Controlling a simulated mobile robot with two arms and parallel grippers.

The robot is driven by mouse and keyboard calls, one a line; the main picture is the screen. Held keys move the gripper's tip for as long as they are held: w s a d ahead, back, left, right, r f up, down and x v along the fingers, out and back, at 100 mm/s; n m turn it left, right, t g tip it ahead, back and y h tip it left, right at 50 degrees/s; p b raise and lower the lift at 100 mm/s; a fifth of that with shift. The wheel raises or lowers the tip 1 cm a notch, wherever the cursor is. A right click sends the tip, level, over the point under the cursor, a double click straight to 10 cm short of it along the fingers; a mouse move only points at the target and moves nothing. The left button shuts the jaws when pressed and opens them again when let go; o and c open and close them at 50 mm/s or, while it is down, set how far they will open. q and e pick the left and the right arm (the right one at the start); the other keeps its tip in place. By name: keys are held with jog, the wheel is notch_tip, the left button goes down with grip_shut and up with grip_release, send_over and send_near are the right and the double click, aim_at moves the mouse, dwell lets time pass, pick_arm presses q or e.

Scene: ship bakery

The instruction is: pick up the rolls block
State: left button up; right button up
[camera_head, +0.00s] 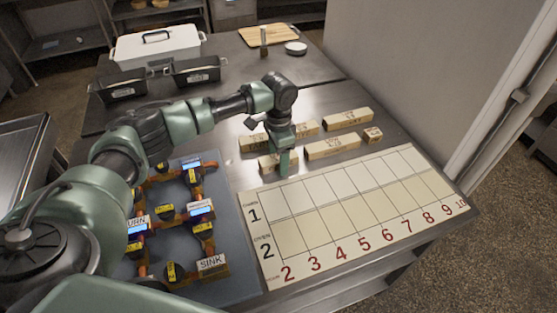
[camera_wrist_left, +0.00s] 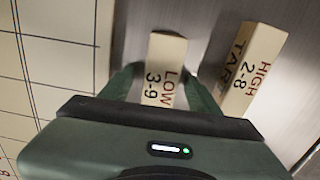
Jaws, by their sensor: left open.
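Several pale wooden blocks with printed labels lie behind the numbered board in the head view. I cannot read which is the rolls block there. My left gripper (camera_head: 284,168) points down at the front left block (camera_head: 268,163), partly covering it. In the left wrist view, a block marked "LOW 3-9" (camera_wrist_left: 163,62) lies between the two open fingers, with clear gaps beside it. The rest of its label is hidden by the gripper body. A block marked "HIGH 2-8 TART" (camera_wrist_left: 250,68) lies just right of the fingers. My right gripper is out of view.
The numbered grid board (camera_head: 350,210) covers the front of the steel table and looks empty. A blue-grey panel (camera_head: 235,288) with labelled modules lies left of it. Other blocks (camera_head: 332,147) stand close behind. Black bins (camera_head: 195,73) and a white lidded container (camera_head: 157,45) are farther back.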

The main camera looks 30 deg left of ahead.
pick_arm(q)
grip_shut()
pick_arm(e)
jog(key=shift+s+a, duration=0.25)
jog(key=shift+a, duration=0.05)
pick_arm(q)
jog(key=shift+r, duration=0.15)
